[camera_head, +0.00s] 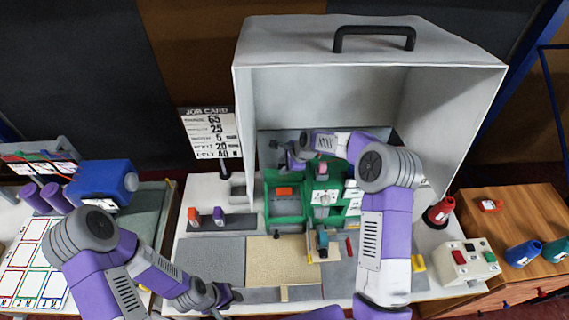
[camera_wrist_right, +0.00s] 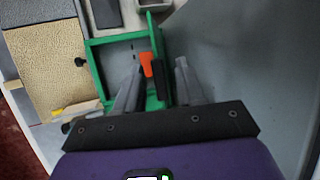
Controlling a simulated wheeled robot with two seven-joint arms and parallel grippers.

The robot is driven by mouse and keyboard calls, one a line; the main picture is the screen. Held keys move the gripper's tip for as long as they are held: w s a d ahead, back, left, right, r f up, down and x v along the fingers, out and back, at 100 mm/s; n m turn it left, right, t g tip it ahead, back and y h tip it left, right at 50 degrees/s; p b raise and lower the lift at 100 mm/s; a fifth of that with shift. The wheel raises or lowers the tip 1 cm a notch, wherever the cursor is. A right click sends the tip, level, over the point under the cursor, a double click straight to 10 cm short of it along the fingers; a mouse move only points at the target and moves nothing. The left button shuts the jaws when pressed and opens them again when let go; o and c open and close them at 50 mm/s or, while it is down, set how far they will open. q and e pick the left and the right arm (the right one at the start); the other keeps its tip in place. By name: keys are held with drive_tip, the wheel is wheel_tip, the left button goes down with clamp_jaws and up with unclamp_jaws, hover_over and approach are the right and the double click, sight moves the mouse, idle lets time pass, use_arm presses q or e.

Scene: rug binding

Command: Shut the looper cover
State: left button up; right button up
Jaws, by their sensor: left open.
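The green machine (camera_head: 322,198) stands under the raised grey hood. At its left is an open-looking green frame (camera_head: 285,208), which seems to be the looper cover; an orange tab (camera_head: 284,191) shows at it. In the right wrist view the green frame (camera_wrist_right: 95,75) lies left of the fingers, and the orange tab (camera_wrist_right: 148,65) with a black part shows between them, closer to the left finger. My right gripper (camera_head: 289,156) is behind and above the frame; its fingers (camera_wrist_right: 158,88) are apart. Contact cannot be told. My left gripper (camera_head: 226,295) is open and empty near the front edge.
The grey hood (camera_head: 370,50) encloses the machine on top and sides. A tan mat (camera_head: 280,258) and grey mat (camera_head: 217,257) lie in front. A button box (camera_head: 468,262) and red cone (camera_head: 440,211) stand right; a blue container (camera_head: 100,182) stands left.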

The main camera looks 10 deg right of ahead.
drive_tip(key=shift+f, duration=0.15)
drive_tip(key=shift+c, duration=0.4)
clamp_jaws()
use_arm(q)
wheel_tip(320, 180, down, 9)
drive_tip(key=b, duration=0.9)
drive_tip(key=shift+f, duration=0.1)
drive_tip(key=shift+s+f+b, duration=0.1)
drive_tip(key=shift+f+b, duration=0.4)
drive_tip(key=shift+b, duration=0.15)
use_arm(e)
drive_tip(key=s+a+f+t, duration=0.1)
drive_tip(key=s+a+f, duration=0.1)
drive_tip(key=s+f, duration=0.5)
drive_tip(key=shift+s+f, duration=0.3)
drive_tip(key=shift+s, duration=1.4)
drive_tip(key=shift+a, duration=0.1)
